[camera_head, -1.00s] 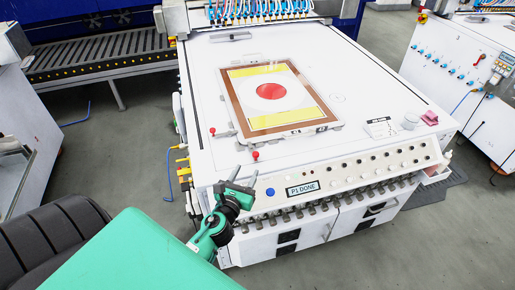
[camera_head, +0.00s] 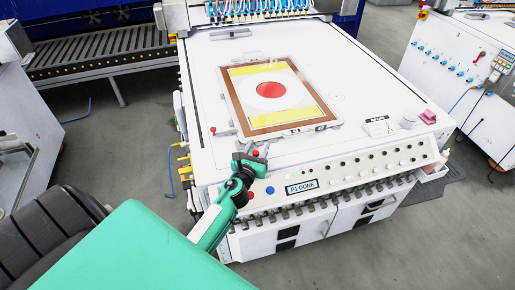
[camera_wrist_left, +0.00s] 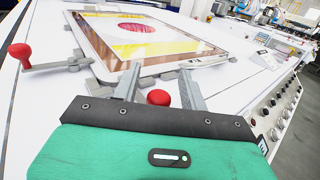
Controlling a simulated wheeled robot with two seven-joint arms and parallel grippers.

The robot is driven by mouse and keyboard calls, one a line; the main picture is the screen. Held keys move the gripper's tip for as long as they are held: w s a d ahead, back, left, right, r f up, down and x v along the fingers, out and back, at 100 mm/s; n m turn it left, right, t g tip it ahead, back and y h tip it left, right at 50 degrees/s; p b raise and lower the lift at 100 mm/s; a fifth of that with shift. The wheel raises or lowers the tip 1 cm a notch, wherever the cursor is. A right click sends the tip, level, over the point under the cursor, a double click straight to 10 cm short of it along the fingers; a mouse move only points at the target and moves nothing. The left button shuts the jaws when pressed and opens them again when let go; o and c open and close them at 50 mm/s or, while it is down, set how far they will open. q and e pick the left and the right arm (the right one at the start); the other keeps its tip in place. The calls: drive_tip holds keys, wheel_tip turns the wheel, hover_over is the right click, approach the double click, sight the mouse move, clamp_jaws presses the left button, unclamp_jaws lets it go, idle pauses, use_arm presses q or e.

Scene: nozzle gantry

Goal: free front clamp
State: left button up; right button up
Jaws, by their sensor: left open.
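A brown-framed panel (camera_head: 228,92) with yellow bands and a red disc lies on the white machine top. Red-knobbed clamps hold its edge. The front clamp's red knob (camera_head: 256,153) is near the front edge, and it also shows in the left wrist view (camera_wrist_left: 158,97). The other red knob (camera_head: 213,131) is further left, on a grey lever in the left wrist view (camera_wrist_left: 20,52). My left gripper (camera_head: 257,149) is open at the front clamp. In the left wrist view its fingers (camera_wrist_left: 160,72) straddle the front knob with gaps. Whether they touch the clamp is unclear.
The sloped front panel (camera_head: 345,171) holds buttons, knobs and a small display (camera_head: 302,186) below my gripper. A small sign (camera_head: 379,125), a white cup-like item (camera_head: 408,121) and a pink block (camera_head: 428,117) stand at the right. The white top beside the panel is mostly clear.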

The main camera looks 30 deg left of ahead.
use_arm(q)
clamp_jaws()
use_arm(e)
drive_tip(key=shift+a, duration=0.3)
